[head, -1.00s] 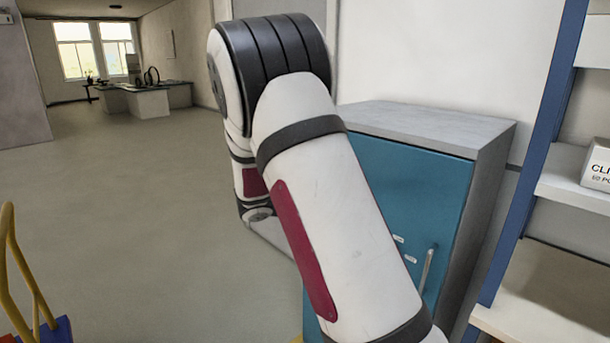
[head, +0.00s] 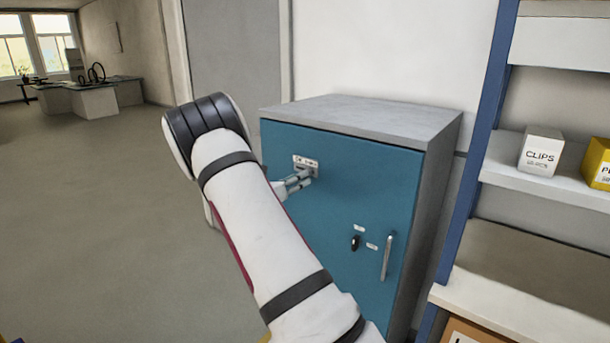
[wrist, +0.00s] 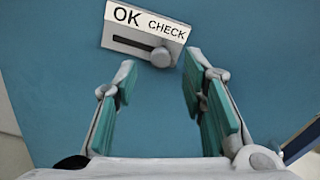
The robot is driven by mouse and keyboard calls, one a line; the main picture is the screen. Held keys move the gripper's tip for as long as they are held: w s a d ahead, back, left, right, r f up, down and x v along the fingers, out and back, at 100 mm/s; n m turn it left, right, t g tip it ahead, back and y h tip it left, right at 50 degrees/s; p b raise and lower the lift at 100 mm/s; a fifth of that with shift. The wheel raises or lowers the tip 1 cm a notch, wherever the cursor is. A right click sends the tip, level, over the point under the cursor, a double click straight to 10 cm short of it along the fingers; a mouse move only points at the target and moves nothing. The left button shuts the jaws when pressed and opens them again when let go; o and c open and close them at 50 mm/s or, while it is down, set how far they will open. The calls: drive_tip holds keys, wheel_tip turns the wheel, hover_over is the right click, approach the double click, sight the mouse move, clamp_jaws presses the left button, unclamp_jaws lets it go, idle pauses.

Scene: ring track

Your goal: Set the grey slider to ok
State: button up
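The grey slider knob (wrist: 160,57) sits at the right end of its slot, under the word CHECK, in the wrist view. Its panel (wrist: 122,40) has a white label with OK on the left and CHECK on the right. In the head view the slider panel (head: 306,164) is on the upper left of the blue cabinet door (head: 330,220). My gripper (wrist: 163,72) is open and empty in the wrist view. Its two teal-padded fingers point at the panel, with the knob ahead between the fingertips. In the head view my gripper (head: 304,179) is close to the panel; contact cannot be told.
A vertical handle (head: 387,257) and a black knob (head: 354,243) with small labels are lower on the door. A blue-framed shelf (head: 475,150) with a CLIPS box (head: 541,152) stands at the right. Open floor (head: 90,190) lies at the left.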

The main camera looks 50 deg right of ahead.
drive_tip(key=shift+w+d, duration=0.15)
drive_tip(key=shift+d, duration=2)
clamp_jaws()
